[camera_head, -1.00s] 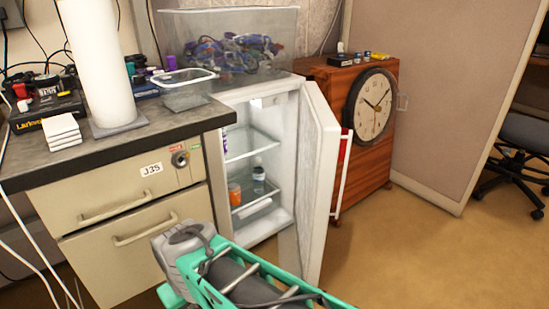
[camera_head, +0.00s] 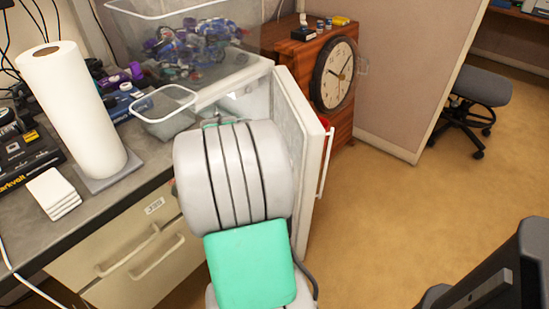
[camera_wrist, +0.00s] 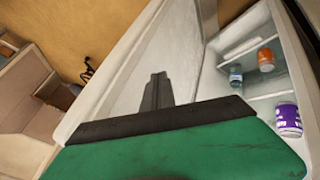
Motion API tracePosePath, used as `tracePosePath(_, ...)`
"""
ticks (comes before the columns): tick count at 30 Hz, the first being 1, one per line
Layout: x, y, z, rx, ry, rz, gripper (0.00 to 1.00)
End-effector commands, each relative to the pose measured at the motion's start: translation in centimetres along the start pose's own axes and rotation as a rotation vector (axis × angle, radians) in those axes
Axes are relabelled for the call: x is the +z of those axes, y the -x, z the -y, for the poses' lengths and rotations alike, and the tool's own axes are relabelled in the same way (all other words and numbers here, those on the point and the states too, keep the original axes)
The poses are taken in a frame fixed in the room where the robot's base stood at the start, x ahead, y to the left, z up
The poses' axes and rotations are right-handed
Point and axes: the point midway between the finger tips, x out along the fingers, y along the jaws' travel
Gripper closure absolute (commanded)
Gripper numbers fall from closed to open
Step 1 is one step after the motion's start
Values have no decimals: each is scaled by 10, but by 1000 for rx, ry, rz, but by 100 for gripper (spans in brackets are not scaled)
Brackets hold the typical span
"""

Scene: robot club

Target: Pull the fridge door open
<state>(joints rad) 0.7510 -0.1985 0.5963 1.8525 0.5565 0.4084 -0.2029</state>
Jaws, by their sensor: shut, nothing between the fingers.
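The white fridge door (camera_head: 309,170) stands open, swung out to the right, with its long white handle (camera_head: 326,165) on the outer side. My arm covers most of the fridge's interior in the head view. In the wrist view, my gripper (camera_wrist: 158,88) is shut and empty, its dark fingers in front of the inner face of the door (camera_wrist: 185,55). Whether the fingers touch the door I cannot tell. The fridge interior (camera_wrist: 240,85) shows to the right, with a purple can (camera_wrist: 288,120), an orange jar (camera_wrist: 266,60) and a small bottle (camera_wrist: 236,76).
A counter (camera_head: 105,205) at left holds a paper towel roll (camera_head: 72,110) and white coasters (camera_head: 54,194). A clear bin (camera_head: 240,68) sits above the fridge. A wooden cabinet with a clock (camera_head: 333,75) stands behind the door. The floor (camera_head: 410,200) to the right is mostly clear.

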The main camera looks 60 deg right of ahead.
Motion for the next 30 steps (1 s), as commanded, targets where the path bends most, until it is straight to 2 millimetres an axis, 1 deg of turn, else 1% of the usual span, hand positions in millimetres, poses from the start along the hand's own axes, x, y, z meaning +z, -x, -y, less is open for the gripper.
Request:
tracePosePath(1,2,-14,0,2,-2,4,100)
tracePosePath(5,2,-42,0,2,-3,4,100)
tracePosePath(6,1,-44,-9,3,-8,1,100)
tracePosePath(9,1,-51,-24,2,-7,1,100)
tracePosePath(12,0,-56,-34,1,-7,1,100)
tracePosePath(15,0,-57,-37,1,-4,1,100)
tracePosePath(26,0,-57,-38,-2,0,-1,100)
tracePosePath(30,0,-58,-41,-14,22,-13,100)
